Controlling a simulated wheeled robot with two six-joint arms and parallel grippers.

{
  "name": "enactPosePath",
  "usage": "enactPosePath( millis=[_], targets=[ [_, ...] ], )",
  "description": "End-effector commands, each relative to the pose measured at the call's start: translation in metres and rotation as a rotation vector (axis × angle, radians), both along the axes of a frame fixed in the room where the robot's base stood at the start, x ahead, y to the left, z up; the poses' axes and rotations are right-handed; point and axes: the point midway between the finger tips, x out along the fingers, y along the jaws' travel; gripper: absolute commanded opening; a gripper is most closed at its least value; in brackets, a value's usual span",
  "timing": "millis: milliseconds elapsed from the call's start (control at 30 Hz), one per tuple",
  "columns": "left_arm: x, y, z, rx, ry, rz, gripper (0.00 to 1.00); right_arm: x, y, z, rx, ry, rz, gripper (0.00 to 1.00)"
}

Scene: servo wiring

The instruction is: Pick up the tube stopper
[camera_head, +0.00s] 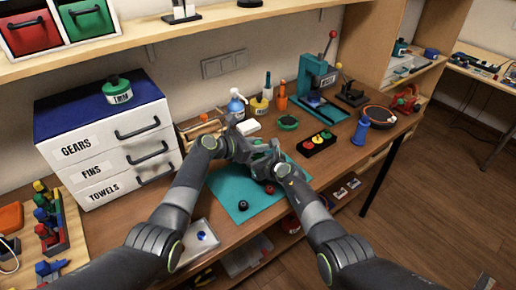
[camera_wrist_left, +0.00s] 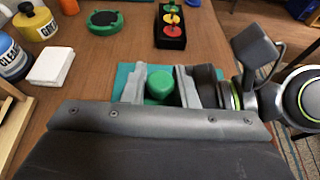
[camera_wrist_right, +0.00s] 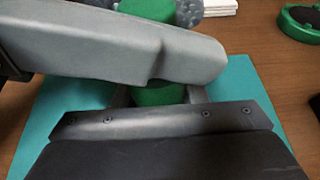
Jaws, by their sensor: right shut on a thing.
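A green cylindrical piece (camera_head: 262,146) is between my two grippers above the teal mat; I cannot tell whether it is the stopper or its tube. My right gripper (camera_head: 266,162) is shut on it. In the right wrist view the green body (camera_wrist_right: 157,95) shows between the fingers, partly hidden by a grey link across it. My left gripper (camera_head: 252,152) is close beside the right one. In the left wrist view its fingers (camera_wrist_left: 163,88) stand apart around the rounded green top (camera_wrist_left: 160,84), with a dark gap on the right side.
The teal mat (camera_head: 226,189) holds a small black round part (camera_head: 243,205) and a small red part (camera_head: 269,189). A black box with coloured buttons (camera_head: 317,144), a green disc (camera_head: 288,122) and a teal press (camera_head: 318,85) stand behind. A drawer unit (camera_head: 110,140) is at left.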

Motion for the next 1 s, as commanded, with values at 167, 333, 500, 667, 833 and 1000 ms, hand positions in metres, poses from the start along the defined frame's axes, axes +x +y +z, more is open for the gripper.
enactPosePath(
  millis=[167,333,500,667,833,1000],
  targets=[
    [-0.001,0.002,-0.004,0.006,0.006,0.002,0.01,0.000,0.000,0.000,0.000,-0.001,-0.001,0.14],
    [-0.001,0.003,-0.005,0.007,0.007,0.002,0.00,0.000,-0.001,0.000,0.000,-0.001,-0.001,0.14],
    [-0.001,0.003,0.003,0.008,0.006,0.001,0.00,0.000,-0.001,0.000,0.000,-0.001,-0.002,0.14],
    [0.000,0.002,0.032,0.006,-0.001,0.002,0.00,0.000,-0.001,0.000,0.000,-0.001,-0.002,0.14],
    [0.000,0.002,0.068,0.005,-0.001,0.001,0.00,0.000,-0.001,0.000,0.000,0.000,-0.001,0.14],
    [0.000,0.002,0.090,0.005,0.002,0.001,0.00,0.000,0.000,0.000,0.000,0.000,0.000,0.14]
  ],
)
